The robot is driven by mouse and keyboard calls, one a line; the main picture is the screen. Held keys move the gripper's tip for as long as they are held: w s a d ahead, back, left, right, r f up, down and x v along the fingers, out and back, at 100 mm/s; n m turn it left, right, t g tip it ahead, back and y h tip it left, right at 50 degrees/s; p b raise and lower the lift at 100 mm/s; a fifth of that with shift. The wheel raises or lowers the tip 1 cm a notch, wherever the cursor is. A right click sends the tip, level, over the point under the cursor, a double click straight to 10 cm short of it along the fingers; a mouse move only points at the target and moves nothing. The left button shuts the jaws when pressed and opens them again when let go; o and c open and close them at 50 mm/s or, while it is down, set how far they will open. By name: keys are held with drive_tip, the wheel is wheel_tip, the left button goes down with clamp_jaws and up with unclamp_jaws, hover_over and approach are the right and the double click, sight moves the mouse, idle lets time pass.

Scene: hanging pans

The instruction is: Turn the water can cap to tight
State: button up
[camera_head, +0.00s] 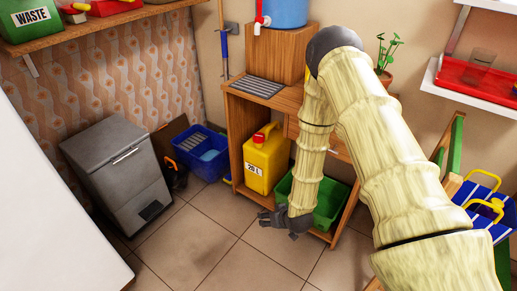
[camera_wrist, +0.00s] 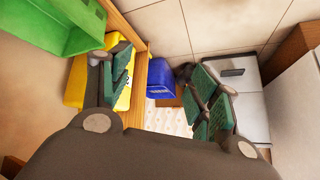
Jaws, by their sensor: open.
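The yellow water can (camera_head: 262,168) with a "20 L" label stands upright on the low shelf of the wooden cabinet. Its red cap (camera_head: 259,138) sits on top; how tight it is cannot be told. My gripper (camera_head: 266,218) is low in front of the cabinet, below the can and apart from it. In the wrist view my gripper (camera_wrist: 165,88) is open, its green-padded fingers wide apart with nothing held between them. Part of the yellow can (camera_wrist: 76,82) shows behind the left finger; the cap does not show there.
A green bin (camera_head: 327,204) stands right of the can, partly behind my arm. The wooden cabinet (camera_head: 236,140) frames the can. A blue crate (camera_head: 203,152) and a grey box (camera_head: 118,170) stand to the left. The tiled floor (camera_head: 190,243) in front is clear.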

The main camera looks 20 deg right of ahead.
drive_tip(key=w+d+f+t+y+b, duration=0.1)
drive_tip(key=w+d+t+b, duration=0.1)
drive_tip(key=w+b, duration=0.65)
drive_tip(key=w+d+f+t+b, duration=0.1)
drive_tip(key=w+d+t+b, duration=0.3)
drive_tip(key=w, duration=0.7)
drive_tip(key=n+t+y+b, duration=0.15)
drive_tip(key=t+b, duration=0.25)
drive_tip(key=b, duration=1)
approach(262, 141)
drive_tip(key=w, duration=0.2)
drive_tip(key=shift+n+h, duration=0.25)
drive_tip(key=shift+n, duration=0.2)
drive_tip(key=b+x, duration=0.1)
drive_tip(key=x, duration=0.2)
drive_tip(key=b+x, duration=0.2)
drive_tip(key=x, duration=0.1)
drive_tip(key=a+b+x, duration=0.1)
drive_tip(key=x, duration=0.2)
drive_tip(key=shift+b+x, duration=0.55)
drive_tip(key=shift+x, duration=0.35)
drive_tip(key=shift+r, duration=0.15)
drive_tip(key=shift+c, duration=0.4)
drive_tip(key=c, duration=0.7)
